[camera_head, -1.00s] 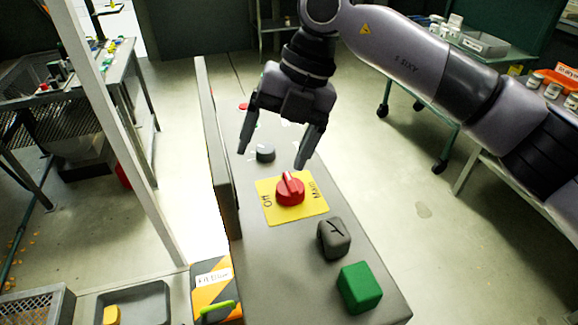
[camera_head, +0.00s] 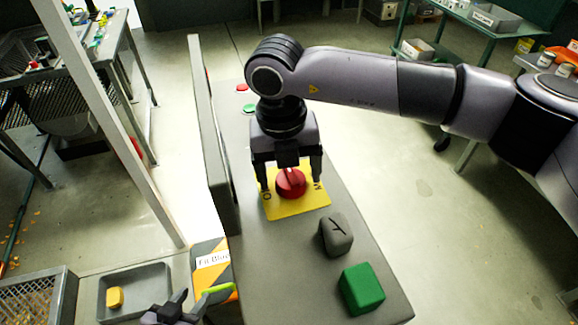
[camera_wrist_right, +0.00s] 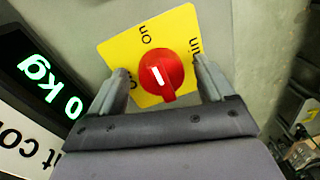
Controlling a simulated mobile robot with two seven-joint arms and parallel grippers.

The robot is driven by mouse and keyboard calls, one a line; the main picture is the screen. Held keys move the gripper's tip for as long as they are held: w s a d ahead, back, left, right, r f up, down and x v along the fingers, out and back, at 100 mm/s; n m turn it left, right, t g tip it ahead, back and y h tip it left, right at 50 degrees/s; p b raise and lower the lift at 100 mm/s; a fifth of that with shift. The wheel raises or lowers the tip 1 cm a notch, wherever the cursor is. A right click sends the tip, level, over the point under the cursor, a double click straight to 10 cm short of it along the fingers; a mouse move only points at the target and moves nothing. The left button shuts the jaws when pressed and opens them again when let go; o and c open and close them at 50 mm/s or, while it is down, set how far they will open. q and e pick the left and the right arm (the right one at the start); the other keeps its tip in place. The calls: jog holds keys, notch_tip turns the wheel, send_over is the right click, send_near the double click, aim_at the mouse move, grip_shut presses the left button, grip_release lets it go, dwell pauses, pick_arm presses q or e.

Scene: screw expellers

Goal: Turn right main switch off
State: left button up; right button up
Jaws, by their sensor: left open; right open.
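The red main switch (camera_head: 291,183) is a round knob with a raised handle on a yellow plate (camera_head: 300,207) on the grey panel. It also shows in the right wrist view (camera_wrist_right: 161,72), with a white mark on its handle and the word "on" on the plate. My right gripper (camera_head: 291,184) is open above the plate, one finger on each side of the knob. In the right wrist view its fingers (camera_wrist_right: 162,78) straddle the knob with gaps visible; a finger partly hides the lettering at left. My left gripper (camera_head: 183,304) is open at the bottom edge, partly cut off.
A dark grey knob (camera_head: 336,236) and a green block-shaped button (camera_head: 361,288) are nearer on the panel. An upright plate (camera_head: 212,140) borders its left side. A grey tray (camera_head: 135,291) and an orange-black striped box (camera_head: 210,265) with a lime-green handle lie near my left gripper.

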jog(key=shift+f, duration=0.1)
jog(key=shift+c, duration=0.3)
jog(key=c, duration=1)
